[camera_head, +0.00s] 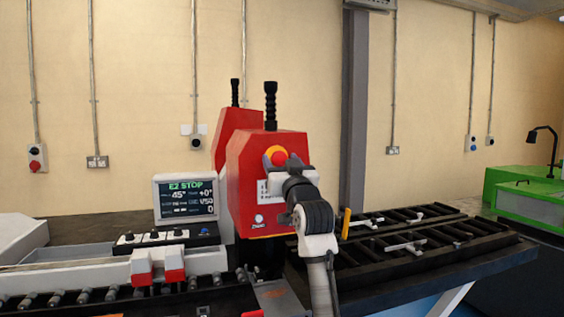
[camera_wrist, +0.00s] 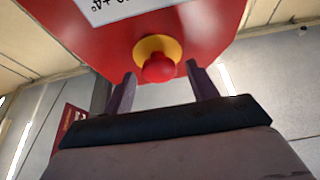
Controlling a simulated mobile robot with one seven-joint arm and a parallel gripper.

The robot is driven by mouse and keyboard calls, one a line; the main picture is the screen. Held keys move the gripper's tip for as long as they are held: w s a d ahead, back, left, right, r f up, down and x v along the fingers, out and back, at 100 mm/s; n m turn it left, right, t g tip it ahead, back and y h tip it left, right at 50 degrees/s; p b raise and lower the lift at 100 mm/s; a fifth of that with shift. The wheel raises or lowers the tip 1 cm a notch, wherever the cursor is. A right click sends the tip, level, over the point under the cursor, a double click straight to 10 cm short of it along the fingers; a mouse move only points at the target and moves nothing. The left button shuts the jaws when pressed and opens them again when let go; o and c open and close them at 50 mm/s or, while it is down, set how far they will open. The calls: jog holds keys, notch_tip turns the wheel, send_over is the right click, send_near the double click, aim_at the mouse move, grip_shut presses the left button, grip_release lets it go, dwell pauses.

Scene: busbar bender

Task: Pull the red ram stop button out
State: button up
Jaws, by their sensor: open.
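The red ram stop button (camera_head: 279,158) sits on a yellow round base (camera_head: 269,153) on the upper front of the red ram housing (camera_head: 246,205). In the wrist view the red button (camera_wrist: 159,68) and its yellow collar (camera_wrist: 152,47) show between and just beyond the fingertips. My gripper (camera_wrist: 158,80) is open, with one dark finger on each side of the button and visible gaps to both. The fingers do not appear to touch it. In the head view my arm covers the lower right of the housing, and my fingertips are hard to make out there.
A screen (camera_head: 186,199) reading "E2 STOP" stands left of the housing, above a knob panel (camera_head: 154,238). Two red-and-white blocks (camera_head: 174,266) sit on the roller bed in front. A dark slatted table (camera_head: 420,250) with tools extends right. A green machine (camera_head: 530,200) stands far right.

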grip_shut()
jog(key=shift+s+d+f+b, duration=0.15)
jog(key=shift+s+b, duration=0.25)
jog(key=shift+s, duration=0.25)
grip_release()
jog(key=b+v, duration=0.5)
jog(key=v, duration=0.8)
jog(key=shift+s+d, duration=0.2)
jog(key=shift+s, duration=0.2)
